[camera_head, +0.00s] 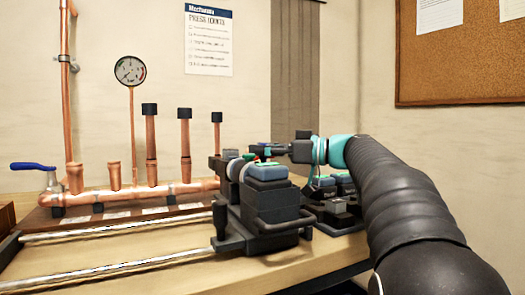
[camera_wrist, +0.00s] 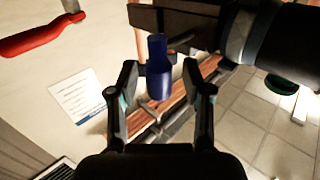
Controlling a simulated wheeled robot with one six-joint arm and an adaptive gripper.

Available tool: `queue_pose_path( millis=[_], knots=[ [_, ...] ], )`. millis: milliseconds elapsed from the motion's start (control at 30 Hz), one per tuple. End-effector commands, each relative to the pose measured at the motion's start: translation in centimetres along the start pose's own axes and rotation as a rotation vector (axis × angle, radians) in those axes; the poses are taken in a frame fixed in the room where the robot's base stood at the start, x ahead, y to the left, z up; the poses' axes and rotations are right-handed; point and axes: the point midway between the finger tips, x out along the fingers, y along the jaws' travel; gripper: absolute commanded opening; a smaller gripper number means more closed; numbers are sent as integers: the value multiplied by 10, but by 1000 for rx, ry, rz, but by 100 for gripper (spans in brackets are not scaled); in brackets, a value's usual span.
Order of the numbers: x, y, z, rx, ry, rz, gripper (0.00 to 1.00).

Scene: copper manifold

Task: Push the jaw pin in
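In the wrist view, my gripper (camera_wrist: 160,80) has its two dark fingers spread, with a visible gap on each side of a blue cylinder (camera_wrist: 159,68). The cylinder stands out from a dark block (camera_wrist: 185,20) and may be the jaw pin; I cannot tell how deep it sits. In the head view, my gripper (camera_head: 268,150) reaches left from my arm, just above and behind a dark press tool with a blue top (camera_head: 268,172). Small red and green parts show by the fingers. The pin is not clear in this view.
A copper manifold (camera_head: 135,192) with capped upright pipes, a gauge (camera_head: 130,71) and a blue-handled valve (camera_head: 33,166) stands at left. Metal rails (camera_head: 110,232) run along the bench. More dark equipment (camera_head: 338,208) sits to the right. The wrist view shows a red handle (camera_wrist: 40,36).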

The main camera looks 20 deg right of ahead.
Motion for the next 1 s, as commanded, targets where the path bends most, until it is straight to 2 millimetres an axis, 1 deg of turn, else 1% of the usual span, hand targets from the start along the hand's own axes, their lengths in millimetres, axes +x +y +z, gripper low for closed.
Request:
queue_pose_path(
  millis=[167,267,367,600,733,833,1000],
  knots=[
    [0,0,0,0,0,-1,49],
    [0,0,-5,-3,0,-1,49],
    [0,0,-16,-4,0,-1,49],
    [0,0,-54,-5,0,-1,49],
    [0,0,-72,-4,0,-1,49],
    [0,0,-84,-2,0,-1,49],
    [0,0,-96,-2,0,-1,49]
  ],
)
